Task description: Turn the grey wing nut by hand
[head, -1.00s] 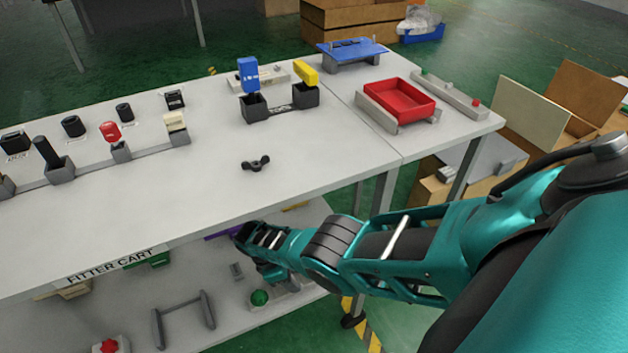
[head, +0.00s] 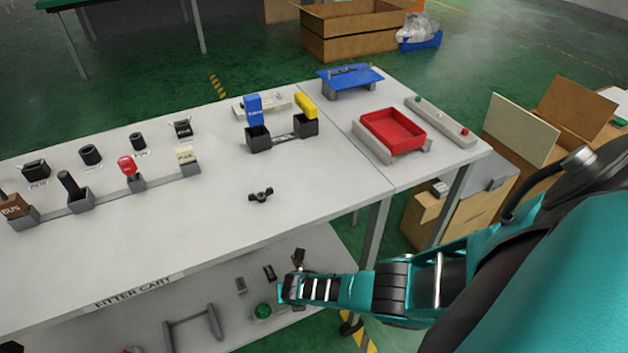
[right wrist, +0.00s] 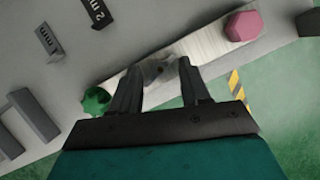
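A small dark wing nut (head: 261,195) lies or stands on the bench top near its front edge in the head view. On the lower shelf is a pale bar fixture with a green knob (head: 263,311). The right wrist view shows this bar (right wrist: 205,50) with the green knob (right wrist: 96,100) and a pink hexagonal knob (right wrist: 243,26). A small grey shape (right wrist: 160,71) on the bar shows between the fingers, too blurred to identify. My right gripper (right wrist: 159,68) is open above the bar, its fingers apart. My left gripper is out of view.
The bench top (head: 330,175) carries black sockets, levers, a red tray (head: 392,131) and a blue plate (head: 350,78). Its front edge overhangs the lower shelf. A grey handle (head: 193,326) stands on that shelf, left of my right gripper. Cardboard boxes stand at right.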

